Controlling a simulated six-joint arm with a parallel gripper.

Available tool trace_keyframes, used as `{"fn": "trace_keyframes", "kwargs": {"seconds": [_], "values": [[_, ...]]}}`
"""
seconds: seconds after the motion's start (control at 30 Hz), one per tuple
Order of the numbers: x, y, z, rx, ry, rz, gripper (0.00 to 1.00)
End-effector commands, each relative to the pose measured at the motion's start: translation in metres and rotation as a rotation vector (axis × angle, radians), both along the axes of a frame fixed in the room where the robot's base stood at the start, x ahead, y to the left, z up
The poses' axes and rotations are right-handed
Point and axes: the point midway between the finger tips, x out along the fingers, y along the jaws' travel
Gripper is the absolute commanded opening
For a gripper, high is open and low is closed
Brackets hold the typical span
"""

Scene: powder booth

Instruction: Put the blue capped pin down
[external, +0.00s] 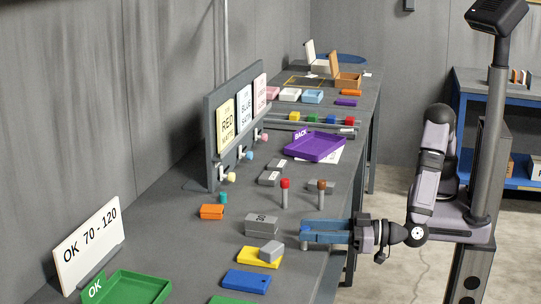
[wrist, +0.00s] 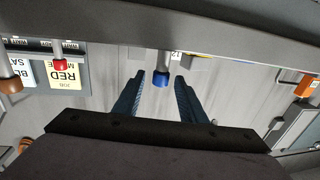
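The blue capped pin (wrist: 161,80) shows in the wrist view between the tips of my gripper (wrist: 160,78), its grey shank running from the blue cap toward the top of the picture. A gap shows on each side of the cap, so my gripper is open around or just short of the pin. In the external view my gripper (external: 304,230) reaches left over the bench's near edge. The pin's grey lower part (external: 304,244) shows under the fingertips. The cap is hard to pick out against the blue fingers. I cannot tell for certain whether the pin's foot touches the bench.
A red capped pin (external: 285,194) and a brown capped pin (external: 321,194) stand just behind. A grey block (external: 261,226), a yellow block (external: 257,259) and a blue block (external: 246,281) lie left and in front.

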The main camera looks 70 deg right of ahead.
Motion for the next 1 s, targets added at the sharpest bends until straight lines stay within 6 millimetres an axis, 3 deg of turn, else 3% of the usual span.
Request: {"fn": "trace_keyframes", "kwargs": {"seconds": [0.17, 0.23, 0.63, 0.87, 1.0], "values": [[-0.011, -0.002, 0.0, -0.001, 0.001, 0.0, 0.38], [-0.012, -0.002, 0.0, -0.001, 0.001, 0.0, 0.42], [-0.013, -0.002, 0.0, -0.001, 0.001, 0.0, 0.42], [-0.049, 0.0, -0.005, 0.0, 0.0, 0.004, 0.42], [-0.052, -0.002, -0.005, 0.0, 0.0, -0.001, 0.42]]}}
